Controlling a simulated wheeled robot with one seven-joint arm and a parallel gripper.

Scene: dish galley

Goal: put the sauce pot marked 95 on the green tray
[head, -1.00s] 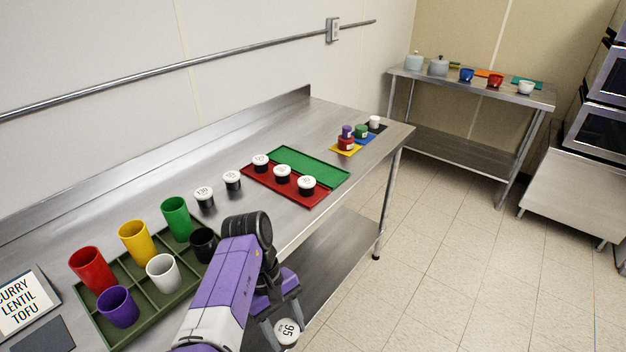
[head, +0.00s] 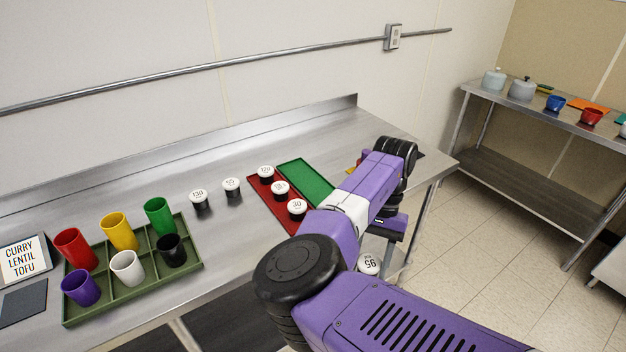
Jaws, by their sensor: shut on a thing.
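The sauce pot marked 95 (head: 369,263) has a white lid with its number showing upside down. My gripper (head: 372,252) is shut on it and holds it off the front edge of the table, right of the trays. My own arm partly hides the gripper. The green tray (head: 306,181) lies flat on the steel table, behind and right of the red tray, and its visible surface is bare. The pot is apart from the green tray, nearer the camera and to its right.
The red tray (head: 262,196) bears three white-lidded pots, one marked 30 (head: 297,208). Pots marked 130 (head: 198,197) and 55 (head: 231,186) stand left of it. A divided olive crate (head: 190,262) holds several cups.

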